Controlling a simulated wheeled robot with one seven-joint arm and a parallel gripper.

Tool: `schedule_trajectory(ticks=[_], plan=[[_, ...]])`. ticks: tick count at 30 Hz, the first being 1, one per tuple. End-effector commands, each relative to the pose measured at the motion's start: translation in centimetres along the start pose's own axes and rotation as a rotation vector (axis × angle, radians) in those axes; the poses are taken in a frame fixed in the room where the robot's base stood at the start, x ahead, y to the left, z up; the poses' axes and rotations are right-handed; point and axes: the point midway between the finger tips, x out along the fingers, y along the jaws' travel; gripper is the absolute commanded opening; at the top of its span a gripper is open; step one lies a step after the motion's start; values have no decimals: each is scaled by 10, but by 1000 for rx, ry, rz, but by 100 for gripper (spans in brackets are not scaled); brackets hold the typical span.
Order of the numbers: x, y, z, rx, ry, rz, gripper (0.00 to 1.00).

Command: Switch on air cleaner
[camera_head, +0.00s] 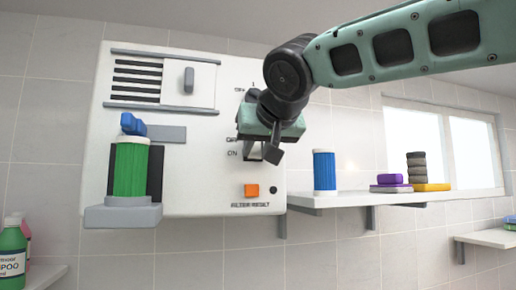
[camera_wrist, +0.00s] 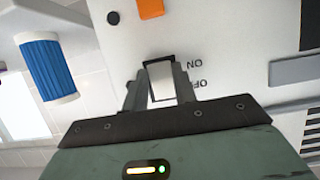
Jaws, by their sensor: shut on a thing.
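The air cleaner (camera_head: 210,190) is a white wall-mounted box with a dark louvre at its upper left. On its front is a switch (camera_wrist: 161,82) with a pale rocker in a dark frame, beside the words ON and OFF. My gripper (camera_wrist: 157,86) has one finger on each side of the rocker and is shut on it. In the head view my gripper (camera_head: 264,150) covers much of the switch and part of the markings above it. An orange button (camera_head: 251,190) marked FILTER RESET sits below. A green ribbed cylinder (camera_head: 131,169) stands in the grey holder (camera_head: 124,214) at lower left.
A blue ribbed cylinder (camera_head: 324,171) stands on the wall shelf (camera_head: 350,199) to the right, near purple, yellow and dark stacked items. A blue piece (camera_head: 133,125) sits above the green cylinder. A green shampoo bottle (camera_head: 12,250) is at far left.

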Motion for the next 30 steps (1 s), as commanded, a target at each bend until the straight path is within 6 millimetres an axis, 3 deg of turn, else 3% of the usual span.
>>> schedule_trajectory(ticks=[5, 30], plan=[[4, 0, 8, 1, 45, -1, 4], [5, 0, 8, 0, 288, 0, 4]])
